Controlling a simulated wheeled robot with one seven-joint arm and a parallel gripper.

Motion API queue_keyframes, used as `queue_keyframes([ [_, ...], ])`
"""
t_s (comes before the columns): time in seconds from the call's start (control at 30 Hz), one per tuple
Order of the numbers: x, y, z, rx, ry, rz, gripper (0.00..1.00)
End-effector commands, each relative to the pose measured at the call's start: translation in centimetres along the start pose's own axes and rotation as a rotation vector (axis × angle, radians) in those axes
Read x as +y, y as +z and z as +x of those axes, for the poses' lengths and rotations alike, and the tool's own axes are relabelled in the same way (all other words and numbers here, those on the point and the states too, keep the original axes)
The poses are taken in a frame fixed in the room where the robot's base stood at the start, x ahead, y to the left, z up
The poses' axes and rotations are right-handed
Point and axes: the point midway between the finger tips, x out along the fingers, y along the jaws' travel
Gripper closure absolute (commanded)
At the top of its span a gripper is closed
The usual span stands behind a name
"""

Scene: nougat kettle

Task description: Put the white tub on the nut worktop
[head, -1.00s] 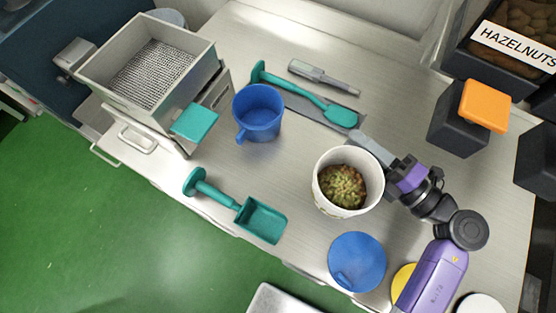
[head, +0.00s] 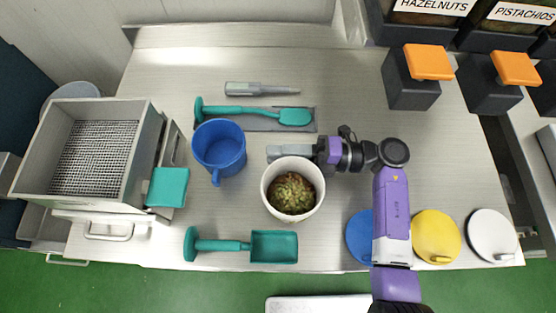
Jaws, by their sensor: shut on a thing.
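The white tub (head: 266,199) is upright over the middle of the steel worktop (head: 345,80), with brown and green nuts (head: 292,192) inside. My gripper (head: 281,153) reaches in from the right, along the tub's far side, and is shut on the tub at its rim. The tub hides the exact grip point. From above I cannot tell whether the tub's base touches the worktop.
A blue mug (head: 218,145) stands left of the tub; a teal scoop (head: 274,246) lies in front. A teal spatula (head: 250,113) and grey-handled tool (head: 250,89) lie behind. Blue (head: 358,238), yellow (head: 436,236) and white (head: 491,235) lids are front right. A sieve box (head: 154,135) stands left.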

Motion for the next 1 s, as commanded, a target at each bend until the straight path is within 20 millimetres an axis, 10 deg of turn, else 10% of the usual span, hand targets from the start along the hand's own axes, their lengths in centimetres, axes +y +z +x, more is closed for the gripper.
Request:
queue_keyframes([
  [0.77,-4.7,0.0,0.0,0.000,0.000,-0.001,1.00],
  [0.8,-4.7,0.0,0.0,0.000,-0.001,-0.001,0.66],
  [1.0,-4.6,0.0,0.0,0.000,-0.001,0.000,0.47],
])
